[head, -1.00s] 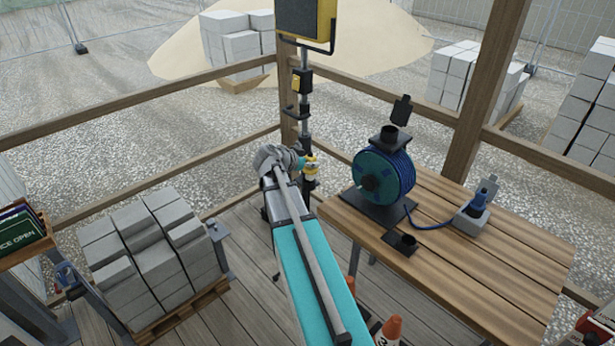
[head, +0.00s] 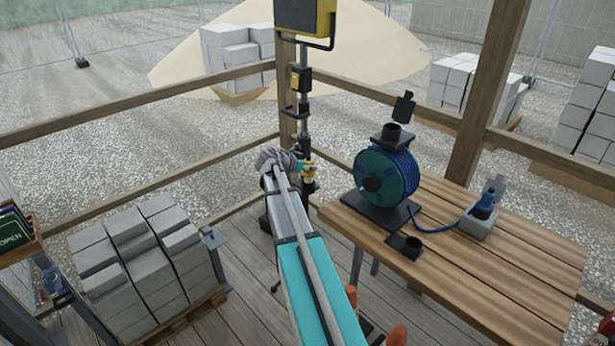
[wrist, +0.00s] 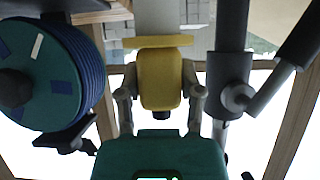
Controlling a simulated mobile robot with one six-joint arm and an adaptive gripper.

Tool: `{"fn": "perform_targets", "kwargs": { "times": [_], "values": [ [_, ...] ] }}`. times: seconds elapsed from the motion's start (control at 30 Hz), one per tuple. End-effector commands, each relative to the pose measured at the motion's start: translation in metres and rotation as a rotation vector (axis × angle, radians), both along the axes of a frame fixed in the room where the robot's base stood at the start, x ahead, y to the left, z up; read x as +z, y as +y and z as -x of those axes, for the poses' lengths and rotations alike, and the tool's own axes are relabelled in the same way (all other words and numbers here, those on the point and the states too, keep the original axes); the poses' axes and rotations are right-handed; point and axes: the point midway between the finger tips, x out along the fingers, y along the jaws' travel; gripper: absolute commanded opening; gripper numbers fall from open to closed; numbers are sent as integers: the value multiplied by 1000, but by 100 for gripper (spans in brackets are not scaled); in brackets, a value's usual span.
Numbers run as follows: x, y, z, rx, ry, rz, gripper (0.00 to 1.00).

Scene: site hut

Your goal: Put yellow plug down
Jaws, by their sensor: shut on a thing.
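The yellow plug (wrist: 160,82) is between the two fingers of my gripper (wrist: 160,100) in the wrist view, and the fingers are shut on it. My gripper (head: 303,168) is there at the end of my arm, left of the table and mostly hidden by the wrist. The plug is held in the air, apart from the table top.
A cable reel (head: 385,178) stands on the wooden table (head: 480,262), with an empty black holder (head: 405,246) in front and a blue plug (head: 486,205) in a grey socket. The lamp stand (head: 303,120) rises close behind my gripper. Grey blocks (head: 140,255) are stacked at left.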

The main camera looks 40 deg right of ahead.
Motion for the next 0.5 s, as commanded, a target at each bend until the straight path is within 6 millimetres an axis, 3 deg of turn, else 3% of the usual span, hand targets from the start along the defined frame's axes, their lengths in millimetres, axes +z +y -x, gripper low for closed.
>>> {"fn": "perform_targets", "kwargs": {
  "times": [0.27, 0.5],
  "values": [
    [-1, 0, -1, 0, 1, 1, 0],
    [-17, -5, -8, 1, 0, 1, 0]
  ]
}}
